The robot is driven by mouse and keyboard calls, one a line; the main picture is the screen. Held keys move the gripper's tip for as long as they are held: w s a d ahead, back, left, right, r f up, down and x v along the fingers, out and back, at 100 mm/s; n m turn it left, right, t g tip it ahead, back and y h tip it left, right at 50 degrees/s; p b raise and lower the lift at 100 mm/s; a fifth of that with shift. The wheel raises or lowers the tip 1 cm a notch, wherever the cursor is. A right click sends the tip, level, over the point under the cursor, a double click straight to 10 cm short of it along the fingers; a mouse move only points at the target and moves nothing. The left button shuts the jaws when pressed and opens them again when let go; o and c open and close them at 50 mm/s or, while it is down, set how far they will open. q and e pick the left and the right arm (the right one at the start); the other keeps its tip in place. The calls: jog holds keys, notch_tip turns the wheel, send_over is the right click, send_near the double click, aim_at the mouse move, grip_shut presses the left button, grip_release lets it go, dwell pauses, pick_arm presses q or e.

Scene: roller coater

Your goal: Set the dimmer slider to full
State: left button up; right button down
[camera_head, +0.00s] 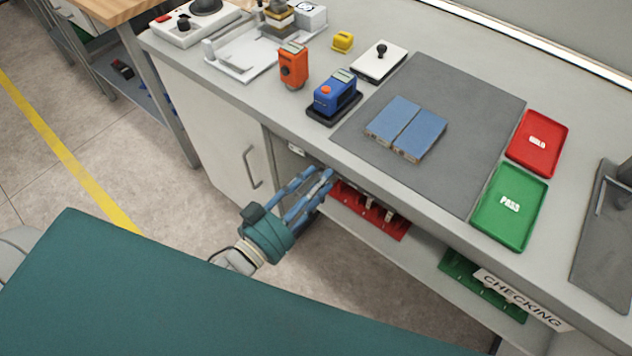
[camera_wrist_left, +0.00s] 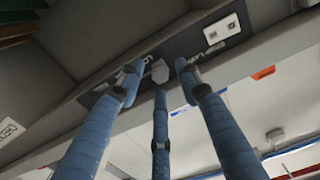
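A dark control panel (camera_wrist_left: 195,38) under the counter edge shows in the left wrist view. A small light-grey knob (camera_wrist_left: 160,71), which looks like the dimmer slider, stands out from it. Its travel marks are too small to read. My left gripper (camera_head: 320,174) has blue fingers and reaches up to the counter's front edge in the head view. In the left wrist view its fingers are spread around the knob, one on each side and one in front. I see gaps beside the knob; contact cannot be told. The head view hides the knob. My right gripper is not in view.
A red rack (camera_head: 368,212) and a green rack (camera_head: 480,287) are on the shelf below, to the right. Blue panels (camera_head: 393,119) lie on a grey mat (camera_head: 440,90) above. The floor at left is clear.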

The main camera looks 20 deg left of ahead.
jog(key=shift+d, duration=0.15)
pick_arm(q)
grip_shut()
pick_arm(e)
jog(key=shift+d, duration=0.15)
